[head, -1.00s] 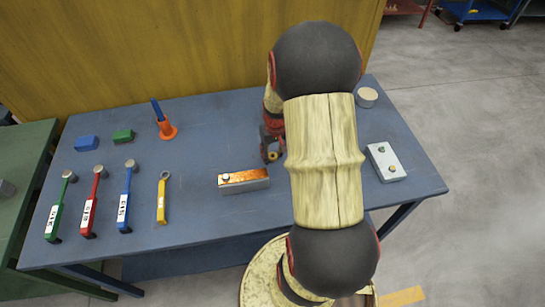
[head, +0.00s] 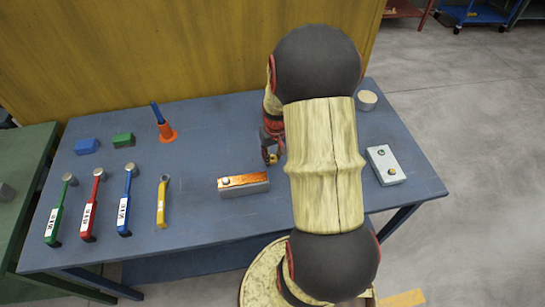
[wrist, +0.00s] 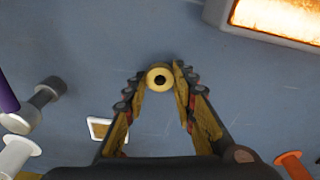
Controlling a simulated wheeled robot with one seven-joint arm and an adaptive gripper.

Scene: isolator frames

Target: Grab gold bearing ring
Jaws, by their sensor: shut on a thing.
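In the head view the ring (head: 271,157) shows as a small gold spot at the tip of my gripper (head: 270,152), which my arm partly hides. I cannot tell whether the ring is touching the table or held just above it.
On the blue table (head: 215,225), a block with an orange top (head: 243,184) lies near my gripper. A grey box (head: 386,166) and a round disc (head: 367,100) are at right.

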